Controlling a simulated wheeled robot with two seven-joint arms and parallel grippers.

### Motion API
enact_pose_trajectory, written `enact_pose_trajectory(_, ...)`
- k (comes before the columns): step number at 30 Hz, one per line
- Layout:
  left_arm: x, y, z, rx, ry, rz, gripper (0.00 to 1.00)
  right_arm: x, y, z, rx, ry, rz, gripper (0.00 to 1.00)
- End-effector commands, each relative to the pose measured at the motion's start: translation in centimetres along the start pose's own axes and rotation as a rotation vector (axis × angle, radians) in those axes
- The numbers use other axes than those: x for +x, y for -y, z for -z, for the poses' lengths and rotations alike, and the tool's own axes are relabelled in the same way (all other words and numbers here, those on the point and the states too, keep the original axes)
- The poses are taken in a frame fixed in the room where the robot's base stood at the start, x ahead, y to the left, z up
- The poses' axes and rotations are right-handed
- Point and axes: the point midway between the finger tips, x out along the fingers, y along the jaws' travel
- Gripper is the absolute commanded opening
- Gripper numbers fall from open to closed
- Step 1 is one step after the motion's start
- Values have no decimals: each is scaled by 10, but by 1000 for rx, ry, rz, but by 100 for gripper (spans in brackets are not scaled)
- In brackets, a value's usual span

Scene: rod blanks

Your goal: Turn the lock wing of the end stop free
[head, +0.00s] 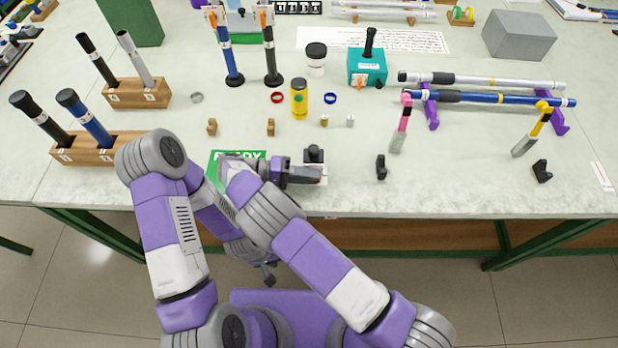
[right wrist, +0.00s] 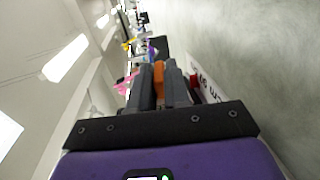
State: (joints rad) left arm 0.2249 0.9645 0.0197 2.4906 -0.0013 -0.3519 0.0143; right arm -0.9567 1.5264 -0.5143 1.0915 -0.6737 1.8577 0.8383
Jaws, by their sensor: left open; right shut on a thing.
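The black end stop (head: 314,154) stands near the front edge of the table, on or beside a small white card. It also shows as a dark block in the right wrist view (right wrist: 162,46). The orange lock wing (right wrist: 160,77) shows between the fingers of my right gripper (right wrist: 160,88), which is shut on it. In the head view my right gripper (head: 308,174) points to the right, at the front of the end stop, and hides the wing. My left gripper (head: 268,277) is open and empty, low in front of the table edge.
A green sign (head: 222,158) lies left of the end stop, partly under my arm. Small wooden blocks (head: 271,127), a yellow bottle (head: 300,100) and a teal block (head: 366,70) stand behind. A black stand (head: 381,168) is to the right, with bare table between.

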Motion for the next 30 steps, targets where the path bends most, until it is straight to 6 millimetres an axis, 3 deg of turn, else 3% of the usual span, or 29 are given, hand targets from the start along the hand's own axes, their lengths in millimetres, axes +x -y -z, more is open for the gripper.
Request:
enact_pose_trajectory(20,6,2,0,0,0,0,43,1,0,0,-1,1,-57,0)
enact_pose_trajectory(21,6,2,0,0,0,0,43,1,0,0,-1,1,-57,22)
enact_pose_trajectory(24,6,2,0,0,0,0,43,1,0,0,-1,1,-56,37)
enact_pose_trajectory(30,6,2,0,0,0,0,43,1,0,0,-1,1,-56,37)
